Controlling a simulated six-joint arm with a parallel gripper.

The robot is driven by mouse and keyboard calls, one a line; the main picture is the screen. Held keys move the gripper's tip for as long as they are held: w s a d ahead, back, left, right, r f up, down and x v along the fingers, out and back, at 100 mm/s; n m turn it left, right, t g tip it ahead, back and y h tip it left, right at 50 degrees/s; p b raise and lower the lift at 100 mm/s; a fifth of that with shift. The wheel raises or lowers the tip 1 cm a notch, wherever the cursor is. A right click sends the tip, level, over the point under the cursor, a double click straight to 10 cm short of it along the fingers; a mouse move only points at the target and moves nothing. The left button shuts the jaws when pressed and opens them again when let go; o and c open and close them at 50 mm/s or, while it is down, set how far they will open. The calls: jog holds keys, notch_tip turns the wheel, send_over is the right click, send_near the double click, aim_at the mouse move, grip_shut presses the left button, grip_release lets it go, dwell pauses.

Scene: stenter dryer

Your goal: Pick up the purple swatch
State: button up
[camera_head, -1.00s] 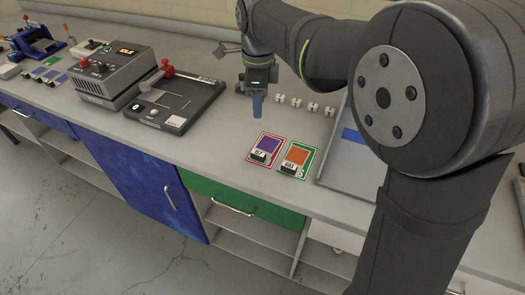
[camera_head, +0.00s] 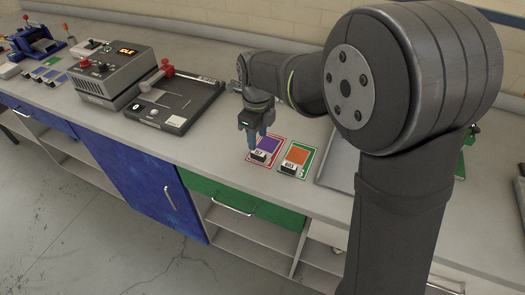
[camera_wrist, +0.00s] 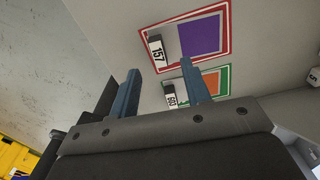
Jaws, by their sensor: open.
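The purple swatch (camera_head: 265,144) lies on a red-bordered white card on the bench, with a small numbered block at its front edge. In the wrist view the purple swatch (camera_wrist: 202,37) is at the upper middle, beside a block marked 157 (camera_wrist: 157,51). My gripper (camera_head: 256,143) is at the left side of the red-bordered card, low over the bench. Its two blue fingers stand apart in the wrist view (camera_wrist: 162,90), with nothing between them. I cannot tell whether the fingertips touch the card.
An orange swatch (camera_head: 296,156) on a green-bordered card lies just right of the purple one. A grey tray (camera_head: 332,172) stands further right. A black flat device (camera_head: 178,108) and a control box (camera_head: 115,76) stand to the left. The bench between is clear.

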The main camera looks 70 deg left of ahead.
aim_at(258, 153)
jog(key=shift+d+f, duration=0.2)
jog(key=shift+f, duration=2.9)
jog(key=shift+c, duration=0.4)
grip_shut()
